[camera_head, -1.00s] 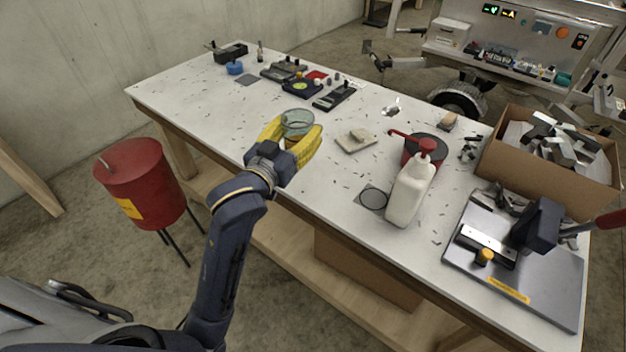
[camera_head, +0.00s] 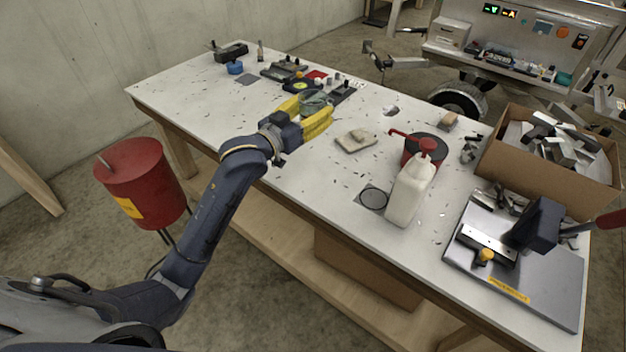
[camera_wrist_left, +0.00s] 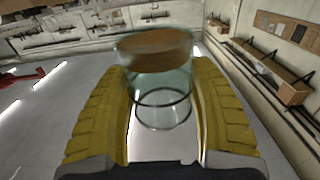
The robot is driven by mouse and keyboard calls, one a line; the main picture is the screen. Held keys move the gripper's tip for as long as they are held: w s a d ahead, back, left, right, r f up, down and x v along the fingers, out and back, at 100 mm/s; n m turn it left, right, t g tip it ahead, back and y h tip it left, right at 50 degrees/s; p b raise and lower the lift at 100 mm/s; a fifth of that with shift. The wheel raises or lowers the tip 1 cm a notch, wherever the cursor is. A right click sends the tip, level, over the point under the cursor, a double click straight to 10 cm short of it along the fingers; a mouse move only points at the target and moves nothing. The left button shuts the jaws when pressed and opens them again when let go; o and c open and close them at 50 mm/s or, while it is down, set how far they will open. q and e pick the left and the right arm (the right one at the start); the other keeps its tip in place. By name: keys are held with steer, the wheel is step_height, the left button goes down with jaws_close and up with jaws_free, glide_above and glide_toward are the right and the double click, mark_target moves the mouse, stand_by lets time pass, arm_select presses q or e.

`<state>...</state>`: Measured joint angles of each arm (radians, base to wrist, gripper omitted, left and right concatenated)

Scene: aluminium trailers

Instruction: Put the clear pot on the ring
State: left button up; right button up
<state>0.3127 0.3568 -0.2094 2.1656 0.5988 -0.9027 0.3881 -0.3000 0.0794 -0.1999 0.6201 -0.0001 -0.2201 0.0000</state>
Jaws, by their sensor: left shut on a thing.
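The clear pot (camera_head: 316,103) is a glass jar between the yellow fingers of my left gripper (camera_head: 318,113), which is shut on it over the table. In the left wrist view the pot (camera_wrist_left: 160,82) stands between both fingers (camera_wrist_left: 160,112), with a brown band near its top and a dark ring line seen through its lower part. The ring (camera_head: 373,198) is a dark circle on a grey square on the table, left of the white pump bottle and well to the right of my gripper. My right gripper is not in view.
A small beige block on a pad (camera_head: 356,140) lies between gripper and ring. A red-and-black round item (camera_head: 425,150), a cardboard box (camera_head: 545,170) and a metal press plate (camera_head: 540,275) fill the right side.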

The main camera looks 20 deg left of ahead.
arm_select(q)
step_height(320, 180, down, 20)
steer(key=shift+r, duration=0.2)
stand_by(0.8)
steer(key=shift+f, duration=0.15)
steer(key=o, duration=1.4)
